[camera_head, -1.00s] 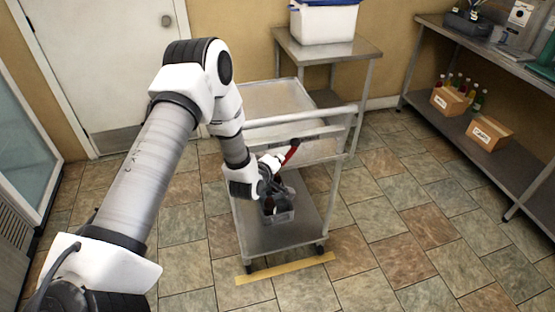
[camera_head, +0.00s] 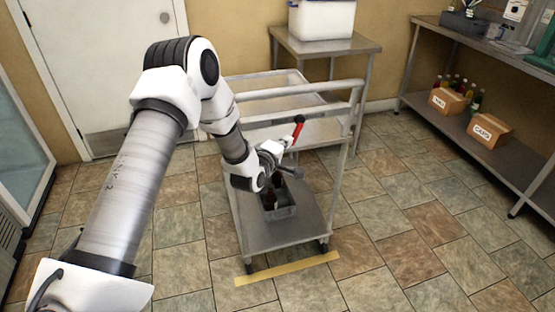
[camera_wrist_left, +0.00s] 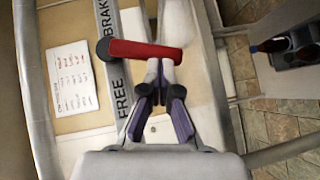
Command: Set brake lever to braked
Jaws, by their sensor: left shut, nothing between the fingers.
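The red brake lever (camera_head: 298,131) has a black knob and sits at the cart's handle end in the head view. In the left wrist view the lever (camera_wrist_left: 147,52) lies across the picture, its knob over the label strip (camera_wrist_left: 117,75) between the words BRAKE and FREE. My left gripper (camera_head: 284,154) is shut and empty, just below the lever. In the left wrist view its fingertips (camera_wrist_left: 160,70) are at the lever's lower edge and look touching or nearly so. The lever's base is hidden. My right gripper is not in view.
The metal cart (camera_head: 262,236) carries a grey caddy (camera_head: 281,212) with bottles on its lower shelf. A yellow floor strip (camera_head: 288,268) lies before it. A side table (camera_head: 330,47) with a white bucket (camera_head: 322,20) stands behind. Shelving with boxes is at right; floor between is clear.

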